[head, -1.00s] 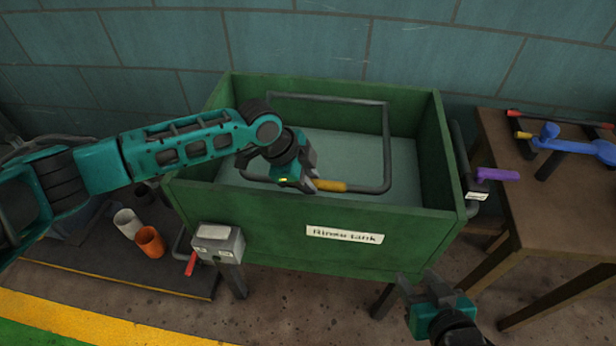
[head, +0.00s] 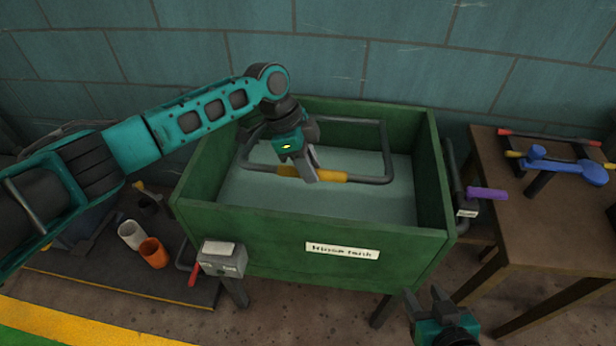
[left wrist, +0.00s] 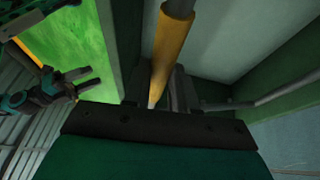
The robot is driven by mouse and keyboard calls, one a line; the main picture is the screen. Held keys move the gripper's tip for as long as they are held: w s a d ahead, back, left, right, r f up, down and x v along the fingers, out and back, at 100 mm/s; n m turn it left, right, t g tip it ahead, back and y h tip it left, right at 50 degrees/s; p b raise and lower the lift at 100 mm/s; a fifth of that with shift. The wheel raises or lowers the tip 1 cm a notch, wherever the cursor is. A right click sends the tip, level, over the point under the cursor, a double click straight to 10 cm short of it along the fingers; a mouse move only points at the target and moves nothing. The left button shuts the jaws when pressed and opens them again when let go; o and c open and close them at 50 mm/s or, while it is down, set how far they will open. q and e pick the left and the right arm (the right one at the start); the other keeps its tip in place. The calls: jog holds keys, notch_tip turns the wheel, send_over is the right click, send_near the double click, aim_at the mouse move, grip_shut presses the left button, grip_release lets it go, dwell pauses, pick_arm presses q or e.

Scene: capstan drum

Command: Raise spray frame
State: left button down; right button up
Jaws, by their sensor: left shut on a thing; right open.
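The spray frame (head: 384,152) is a grey tube loop with a yellow grip (head: 333,176) on its near bar. It is tilted up over the green rinse tank (head: 270,227), its near bar raised above the tank floor. My left gripper (head: 308,175) is shut on the yellow grip, which shows on both sides of the fingers. The left wrist view also shows the yellow grip (left wrist: 172,45) running between the fingers. My right gripper (head: 427,302) is open and empty, low in front of the tank's right corner.
A grey box with a red lever (head: 194,274) is at the tank's front left. A purple handle (head: 487,193) sticks out at its right. A brown table (head: 540,225) with a blue tool (head: 560,166) stands right. White (head: 131,235) and orange (head: 153,252) cups stand left.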

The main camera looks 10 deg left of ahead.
pick_arm(q)
jog(key=w+r, duration=0.5)
jog(key=r, duration=0.4)
jog(key=shift+g, duration=0.4)
jog(key=shift+a+f, duration=0.1)
jog(key=c, duration=0.9)
grip_release()
jog(key=shift+w+f, duration=0.1)
jog(key=p+v, duration=0.1)
jog(key=v, duration=1.2)
